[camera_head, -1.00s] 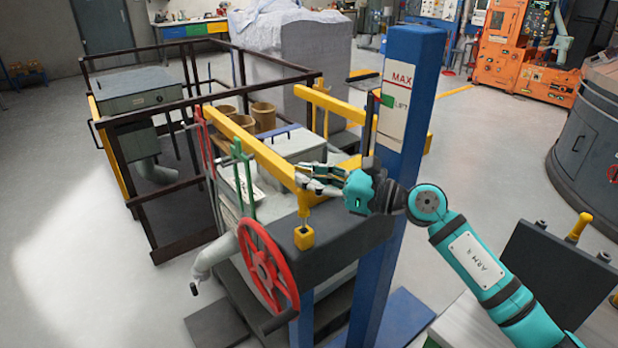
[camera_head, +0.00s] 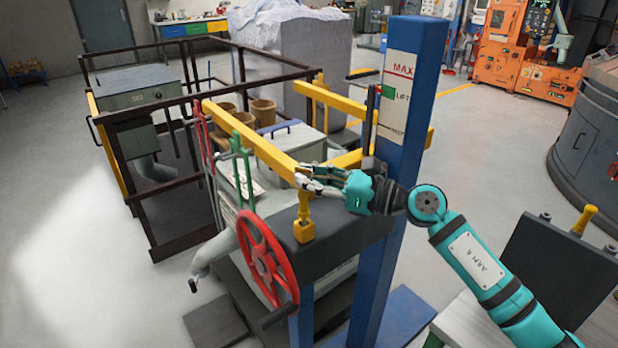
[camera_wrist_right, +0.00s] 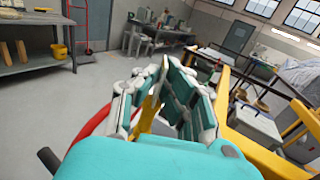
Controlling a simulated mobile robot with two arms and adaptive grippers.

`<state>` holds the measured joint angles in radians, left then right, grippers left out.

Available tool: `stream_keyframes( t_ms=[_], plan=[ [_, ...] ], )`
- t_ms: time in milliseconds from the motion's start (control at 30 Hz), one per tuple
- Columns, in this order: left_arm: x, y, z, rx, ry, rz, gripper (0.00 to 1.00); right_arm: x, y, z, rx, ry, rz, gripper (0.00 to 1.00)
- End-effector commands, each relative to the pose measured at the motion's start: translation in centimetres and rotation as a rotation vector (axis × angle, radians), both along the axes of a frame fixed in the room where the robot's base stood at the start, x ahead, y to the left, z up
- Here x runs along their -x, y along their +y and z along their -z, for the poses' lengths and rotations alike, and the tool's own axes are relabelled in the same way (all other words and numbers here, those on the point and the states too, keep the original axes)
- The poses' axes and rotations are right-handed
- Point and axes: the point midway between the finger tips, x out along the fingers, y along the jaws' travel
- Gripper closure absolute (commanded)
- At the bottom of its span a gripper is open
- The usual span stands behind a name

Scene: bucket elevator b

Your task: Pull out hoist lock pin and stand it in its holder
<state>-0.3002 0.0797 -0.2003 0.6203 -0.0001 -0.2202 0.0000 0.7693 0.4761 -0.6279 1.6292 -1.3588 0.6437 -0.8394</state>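The hoist lock pin appears as a yellow stem and block (camera_head: 304,228) standing on the dark grey beam, below the end of the yellow bar, in the head view. My right gripper (camera_head: 309,181) reaches in from the right at the pin's top. The right wrist view shows the gripper's fingers (camera_wrist_right: 163,92) on either side of a yellow part (camera_wrist_right: 149,112), with a gap visible; they look open, and contact is unclear. The pin's lower end is hidden. No holder can be clearly identified. My left gripper is not in view.
A red handwheel (camera_head: 267,265) is left of the pin. A blue post (camera_head: 405,150) stands behind my right wrist. At the right, a dark panel (camera_head: 550,265) has a yellow-handled piece (camera_head: 582,221) at its top edge. Dark railings (camera_head: 150,195) stand at left.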

Motion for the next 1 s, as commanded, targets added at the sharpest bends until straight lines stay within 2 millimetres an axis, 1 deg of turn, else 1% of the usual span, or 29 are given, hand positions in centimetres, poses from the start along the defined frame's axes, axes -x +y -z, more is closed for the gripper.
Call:
stream_keyframes(
  t_ms=[867,1000],
  plan=[
    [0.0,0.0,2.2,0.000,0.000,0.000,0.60,0.0,0.0,2.3,0.000,0.000,0.000,1.00],
    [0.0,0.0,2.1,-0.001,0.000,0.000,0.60,0.0,0.0,2.2,0.000,0.000,0.000,0.82]
  ],
)
